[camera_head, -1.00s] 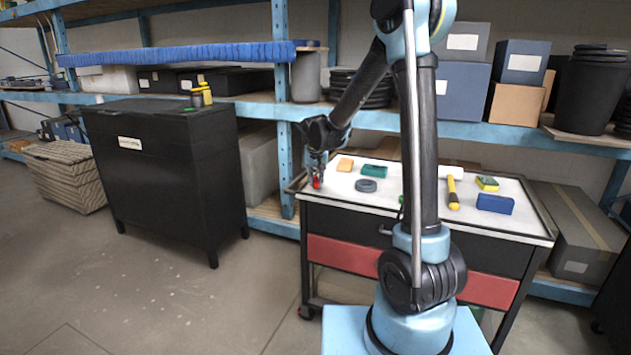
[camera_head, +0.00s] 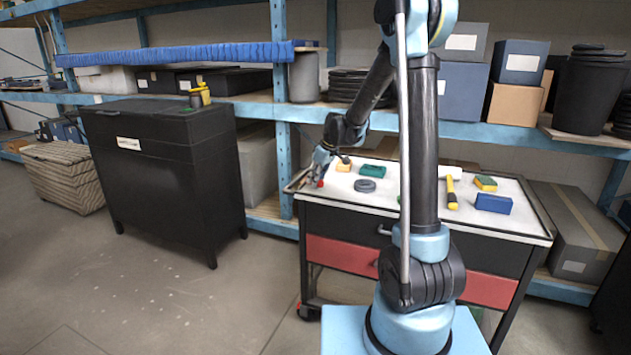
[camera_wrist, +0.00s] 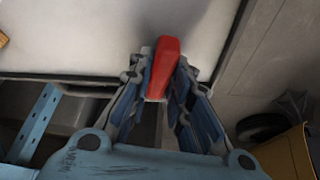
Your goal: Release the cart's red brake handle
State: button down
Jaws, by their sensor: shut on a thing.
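The cart (camera_head: 430,220) has a white top with a dark rim and red drawer fronts. Its red brake handle (camera_wrist: 163,68) sits at the cart's left corner and shows between my fingers in the wrist view. In the head view only a small red spot of the handle (camera_head: 320,184) shows; my fingers hide the rest. My gripper (camera_head: 316,178) is shut on the handle, a finger on each side of it. The gripper leans, with its wrist up and to the right of the handle.
On the cart top lie an orange block (camera_head: 344,164), a green block (camera_head: 372,171), a dark ring (camera_head: 365,186), a yellow-handled hammer (camera_head: 452,195) and a blue block (camera_head: 493,203). A black cabinet (camera_head: 165,170) stands left. Shelving (camera_head: 250,105) runs behind. Floor between cabinet and cart is clear.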

jog(key=shift+w+d+n+g, duration=0.15)
jog(key=shift+n+g, duration=0.35)
jog(key=shift+n, duration=0.8)
jog(key=shift+y, duration=0.3)
jog(key=c, duration=1.5)
grip_release()
jog(key=v, duration=1.1)
jog(key=shift+d+r, duration=0.1)
jog(key=shift+r, duration=0.3)
